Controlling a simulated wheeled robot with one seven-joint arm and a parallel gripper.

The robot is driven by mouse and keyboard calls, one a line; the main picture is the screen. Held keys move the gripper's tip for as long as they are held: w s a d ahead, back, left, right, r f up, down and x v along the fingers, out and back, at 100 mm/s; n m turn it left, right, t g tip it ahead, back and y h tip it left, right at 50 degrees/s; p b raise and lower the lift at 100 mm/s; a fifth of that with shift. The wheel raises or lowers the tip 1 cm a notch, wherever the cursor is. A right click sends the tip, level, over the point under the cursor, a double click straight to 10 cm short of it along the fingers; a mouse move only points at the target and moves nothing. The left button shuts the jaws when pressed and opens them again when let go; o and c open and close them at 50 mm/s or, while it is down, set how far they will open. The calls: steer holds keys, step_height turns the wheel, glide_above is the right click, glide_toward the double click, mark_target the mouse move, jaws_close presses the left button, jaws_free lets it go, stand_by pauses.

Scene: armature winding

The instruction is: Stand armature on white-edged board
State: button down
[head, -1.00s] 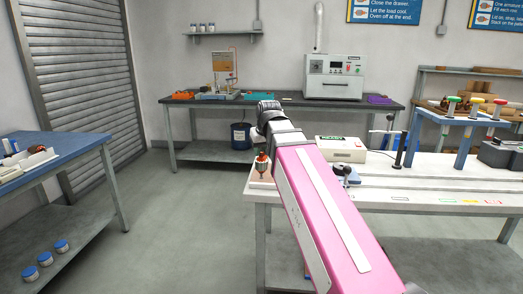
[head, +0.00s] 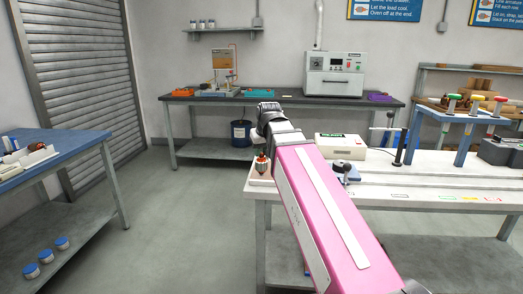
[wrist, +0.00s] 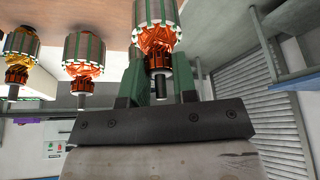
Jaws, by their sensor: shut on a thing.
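In the wrist view my gripper (wrist: 160,88) has its green fingers shut on the commutator and shaft end of an armature (wrist: 157,30) with a striped stack and copper windings. Two more armatures, one orange (wrist: 83,55) and one yellowish (wrist: 20,45), are beside it on the left. The board (wrist: 112,15) shows as a tan surface behind them. I cannot tell whether the held armature touches it. In the head view an armature (head: 262,166) is upright at the white-edged board (head: 256,183), on the bench's left end. My gripper's fingers cannot be made out there.
The white bench (head: 440,190) carries a pale instrument box (head: 341,147), a black stand (head: 398,150) and a blue rack (head: 462,125) at the right. A blue table (head: 60,150) stands at the left, with open floor between.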

steer(key=shift+f, duration=0.5)
stand_by(0.7)
steer(key=c, duration=0.8)
jaws_free()
steer(key=shift+v, duration=5.4)
